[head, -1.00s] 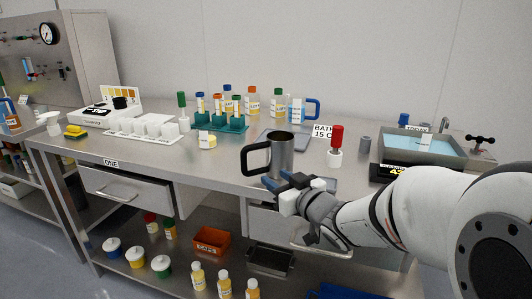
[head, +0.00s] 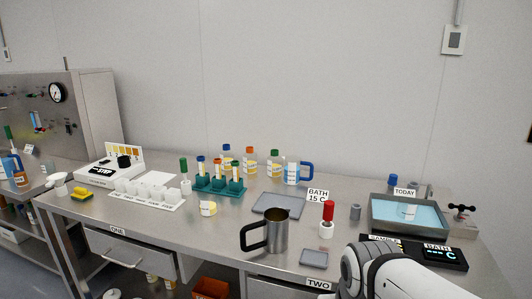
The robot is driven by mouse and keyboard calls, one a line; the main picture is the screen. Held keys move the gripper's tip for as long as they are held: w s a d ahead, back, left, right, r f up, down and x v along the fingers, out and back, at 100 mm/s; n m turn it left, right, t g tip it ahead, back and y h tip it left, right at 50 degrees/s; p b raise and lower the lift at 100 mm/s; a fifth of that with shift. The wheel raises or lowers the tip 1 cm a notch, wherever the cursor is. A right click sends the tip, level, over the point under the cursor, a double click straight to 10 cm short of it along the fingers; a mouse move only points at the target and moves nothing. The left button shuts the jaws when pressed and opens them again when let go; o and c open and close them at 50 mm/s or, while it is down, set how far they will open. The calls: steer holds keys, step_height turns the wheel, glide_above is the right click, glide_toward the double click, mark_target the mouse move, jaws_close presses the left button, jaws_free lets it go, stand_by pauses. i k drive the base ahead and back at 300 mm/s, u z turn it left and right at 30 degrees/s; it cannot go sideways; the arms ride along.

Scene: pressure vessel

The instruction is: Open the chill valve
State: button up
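A small valve with a dark cross-shaped handle (head: 461,208) stands at the right end of the bench, just right of the water bath (head: 376,212). It is the likely chill valve, but I see no label on it. How far it is turned cannot be told. My gripper is below the picture and out of view.
A steel mug (head: 278,232) stands near the bench's front edge.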

mark_target(461, 208)
steer(key=z, duration=1.2)
steer(key=k, duration=0.65)
steer(key=u, duration=0.25)
steer(key=i, duration=1.35)
steer(key=z, duration=0.45)
